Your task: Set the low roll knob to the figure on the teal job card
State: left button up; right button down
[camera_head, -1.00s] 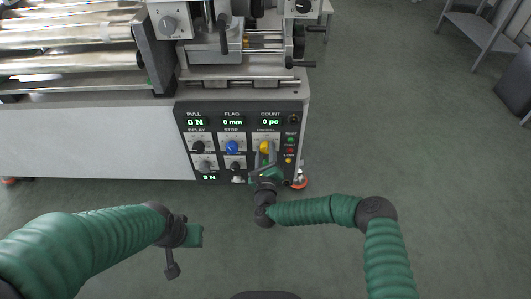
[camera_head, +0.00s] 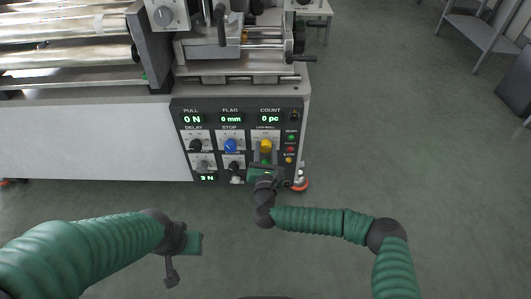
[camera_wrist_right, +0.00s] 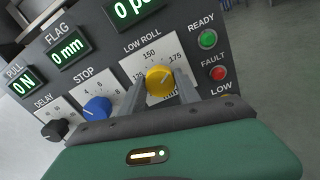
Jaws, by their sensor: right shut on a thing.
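The low roll knob is yellow (camera_head: 265,145) and sits at the right of the front panel's knob rows. It also shows in the right wrist view (camera_wrist_right: 160,81), on a white scale with the figures 150 and 175 readable. My right gripper (camera_wrist_right: 161,88) is shut on this knob, one grey finger on each side. The knob's exact pointer setting is too small to read. My left gripper (camera_head: 190,243) hangs over the floor, away from the panel; its jaw opening is unclear. I can make out no teal job card in either view.
Left of the yellow knob is a blue STOP knob (camera_wrist_right: 97,108), then a black DELAY knob (camera_wrist_right: 55,130). More knobs sit below (camera_head: 234,166). A green READY lamp (camera_wrist_right: 207,39) and red FAULT lamp (camera_wrist_right: 218,74) are at the right. The floor in front is clear.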

jog(key=shift+s+f+m, duration=0.1)
jog(key=shift+f+m, duration=0.3)
jog(key=shift+m, duration=0.2)
jog(key=shift+b, duration=0.3)
jog(key=c, duration=0.9)
grip_release()
jog(key=shift+r, duration=0.2)
jog(key=shift+r, duration=0.1)
